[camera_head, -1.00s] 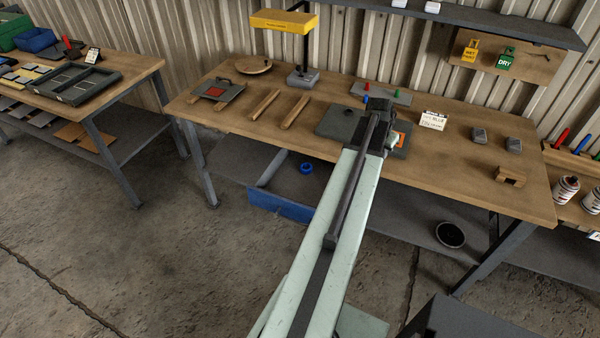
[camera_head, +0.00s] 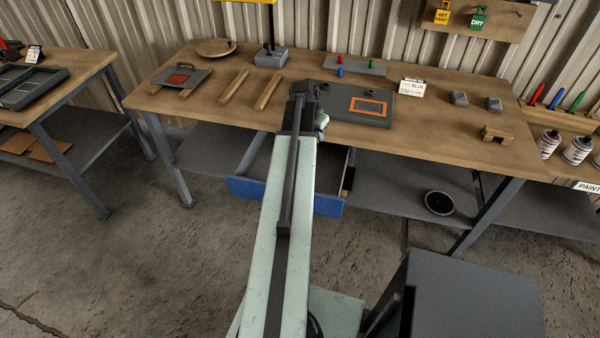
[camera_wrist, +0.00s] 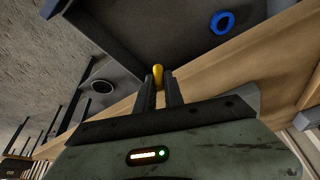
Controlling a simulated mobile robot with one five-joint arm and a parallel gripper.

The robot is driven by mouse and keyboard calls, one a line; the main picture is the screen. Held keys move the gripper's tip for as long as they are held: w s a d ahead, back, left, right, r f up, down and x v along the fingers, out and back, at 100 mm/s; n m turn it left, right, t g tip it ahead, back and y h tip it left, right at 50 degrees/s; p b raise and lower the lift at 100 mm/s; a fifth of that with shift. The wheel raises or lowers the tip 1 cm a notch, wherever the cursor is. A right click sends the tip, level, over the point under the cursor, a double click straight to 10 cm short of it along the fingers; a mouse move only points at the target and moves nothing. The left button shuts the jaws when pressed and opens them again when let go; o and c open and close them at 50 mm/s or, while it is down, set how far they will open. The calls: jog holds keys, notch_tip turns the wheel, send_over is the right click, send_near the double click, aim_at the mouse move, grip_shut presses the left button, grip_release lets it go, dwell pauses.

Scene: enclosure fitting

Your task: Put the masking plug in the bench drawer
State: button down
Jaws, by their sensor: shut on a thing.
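My gripper (camera_wrist: 160,88) is shut on the yellow masking plug (camera_wrist: 157,73), which sticks out between the fingertips in the wrist view. In the head view my arm hides the plug and the fingers. The bench drawer (camera_head: 327,207) is pulled open under the bench, with a blue front and grey inside; my arm covers its middle. In the wrist view a blue ring (camera_wrist: 222,22) lies on a dark surface beyond the plug. The plug appears against the bench's wooden edge (camera_wrist: 205,68); its height over the drawer I cannot tell.
The bench top (camera_head: 440,130) carries a grey plate with an orange frame (camera_head: 368,106), wooden strips (camera_head: 233,87) and a label card (camera_head: 412,87). A dark round dish (camera_head: 439,203) sits on the lower shelf. A dark box (camera_head: 475,295) stands at front right.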

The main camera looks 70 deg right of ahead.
jog(key=w+a+f+b, duration=0.3)
jog(key=w+f+b, duration=0.4)
jog(key=w+f, duration=0.25)
jog(key=shift+m, duration=0.4)
jog(key=f+b, duration=0.6)
jog(key=f, duration=0.1)
jog(key=s+f+b, duration=0.1)
jog(key=f+b, duration=0.2)
jog(key=b, duration=0.1)
jog(key=shift+d+f, duration=0.1)
jog(key=shift+f, duration=0.2)
jog(key=shift+r+p, duration=0.25)
jog(key=shift+p, duration=0.05)
jog(key=shift+f, duration=0.2)
jog(key=c, duration=1.4)
grip_release()
jog(key=shift+c, duration=0.2)
